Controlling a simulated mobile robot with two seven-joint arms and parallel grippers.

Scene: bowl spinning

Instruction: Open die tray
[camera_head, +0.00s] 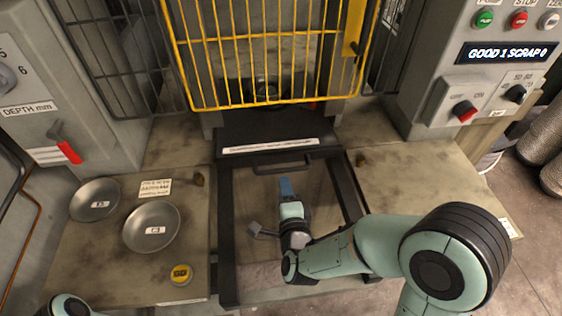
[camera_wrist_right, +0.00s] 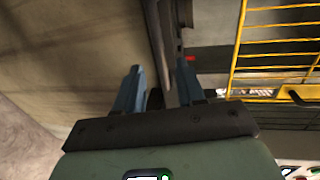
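The die tray (camera_head: 268,140) is a dark block with a white label on its front edge, at the back of a dark rail frame below the yellow cage. Its dark bar handle (camera_head: 283,168) faces me. My right gripper (camera_head: 286,184) has blue fingers pointing at the handle, just in front of it in the head view. In the right wrist view, the fingers (camera_wrist_right: 158,88) are apart, and a dark bar (camera_wrist_right: 162,45), likely the handle, shows ahead between them. I cannot tell whether they touch it. Only a piece of my left arm shows at bottom left; its gripper is out of view.
The yellow cage guard (camera_head: 262,60) stands above the tray and also shows in the wrist view (camera_wrist_right: 275,55). Two metal bowls (camera_head: 135,243) (camera_head: 84,212) and a yellow round item (camera_head: 180,274) sit on the left tabletop. The right tabletop (camera_head: 405,180) is mostly clear. A control panel (camera_head: 500,50) stands right.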

